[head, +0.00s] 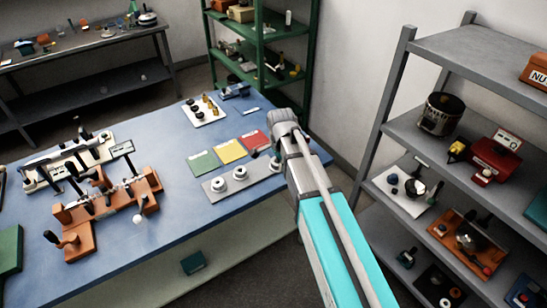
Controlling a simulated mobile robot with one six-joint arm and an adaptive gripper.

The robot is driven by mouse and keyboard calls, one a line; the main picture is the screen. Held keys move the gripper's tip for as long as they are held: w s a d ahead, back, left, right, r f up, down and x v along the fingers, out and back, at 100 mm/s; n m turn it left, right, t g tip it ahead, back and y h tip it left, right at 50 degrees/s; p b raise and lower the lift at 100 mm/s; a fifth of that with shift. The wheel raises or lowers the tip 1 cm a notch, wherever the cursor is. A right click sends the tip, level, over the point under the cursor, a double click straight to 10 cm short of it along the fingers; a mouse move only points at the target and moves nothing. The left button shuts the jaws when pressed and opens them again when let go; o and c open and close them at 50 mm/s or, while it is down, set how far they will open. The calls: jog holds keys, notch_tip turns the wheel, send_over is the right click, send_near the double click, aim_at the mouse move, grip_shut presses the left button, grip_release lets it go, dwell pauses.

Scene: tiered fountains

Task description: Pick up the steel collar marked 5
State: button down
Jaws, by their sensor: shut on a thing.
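A long grey plate (253,178) lies near the right end of the blue table. Two pale steel collars, one at the left (218,185) and one near the middle (240,173), stand on it. No marking on them is legible from here, so I cannot tell which is 5. My gripper (275,158) is low over the right end of this plate, to the right of both collars. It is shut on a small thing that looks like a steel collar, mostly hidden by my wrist. I cannot tell whether that thing touches the plate.
Green (203,163), yellow (230,151) and red (254,140) cards lie behind the plate. A white tray (203,118) of small parts is farther back. An orange-brown fixture (108,215) stands at left. A grey shelf (455,150) rises close to the right of my arm.

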jog(key=shift+s+d+r, duration=0.25)
jog(key=shift+s+d, duration=0.05)
jog(key=shift+s, duration=0.3)
